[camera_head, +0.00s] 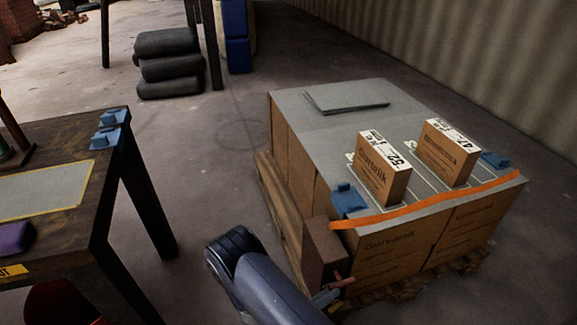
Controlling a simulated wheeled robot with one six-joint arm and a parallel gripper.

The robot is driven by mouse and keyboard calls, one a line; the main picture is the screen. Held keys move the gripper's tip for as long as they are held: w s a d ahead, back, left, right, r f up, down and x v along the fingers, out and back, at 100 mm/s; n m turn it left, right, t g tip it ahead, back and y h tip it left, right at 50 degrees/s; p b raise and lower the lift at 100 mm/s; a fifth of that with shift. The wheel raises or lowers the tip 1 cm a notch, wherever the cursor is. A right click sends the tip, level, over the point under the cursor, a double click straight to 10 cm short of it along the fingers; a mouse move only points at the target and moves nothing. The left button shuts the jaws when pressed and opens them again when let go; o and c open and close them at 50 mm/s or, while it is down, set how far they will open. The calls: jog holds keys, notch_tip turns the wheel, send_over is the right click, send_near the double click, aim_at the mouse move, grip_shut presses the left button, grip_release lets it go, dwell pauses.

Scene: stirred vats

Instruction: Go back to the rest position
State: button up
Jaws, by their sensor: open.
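My arm shows at the bottom centre as a grey-blue link with a dark rounded joint. On the right, a pallet stack of cartons (390,243) carries a grey top sheet (300,105). Two small brown boxes with white labelled tops stand upright on it, a left one (374,178) and a right one (444,158). My arm link is in front of the stack's near left side, and I see no contact.
An orange strip (430,204) runs along the stack's front edge, with blue blocks (348,199) near its ends. A brown holder (322,250) hangs at the near corner. A dark table (60,142) stands left. Grey sacks (170,68) lie behind. Floor between is clear.

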aim_at(344, 282)
jog(key=x, duration=0.5)
jog(key=shift+w+d+r, duration=0.15)
jog(key=shift+d+r, duration=0.1)
jog(key=shift+r, duration=0.1)
jog(key=m+g+y+p, duration=0.1)
jog(key=y+p, duration=0.2)
jog(key=p, duration=0.1)
jog(key=shift+f+g+p, duration=0.1)
jog(key=shift+g+p, duration=0.2)
jog(key=shift+g, duration=0.1)
jog(key=shift+f+g+y+p, duration=0.2)
jog(key=shift+g+y+p, duration=0.1)
jog(key=shift+y+p, duration=0.4)
jog(key=shift+a+f, duration=0.1)
jog(key=shift+f, duration=0.05)
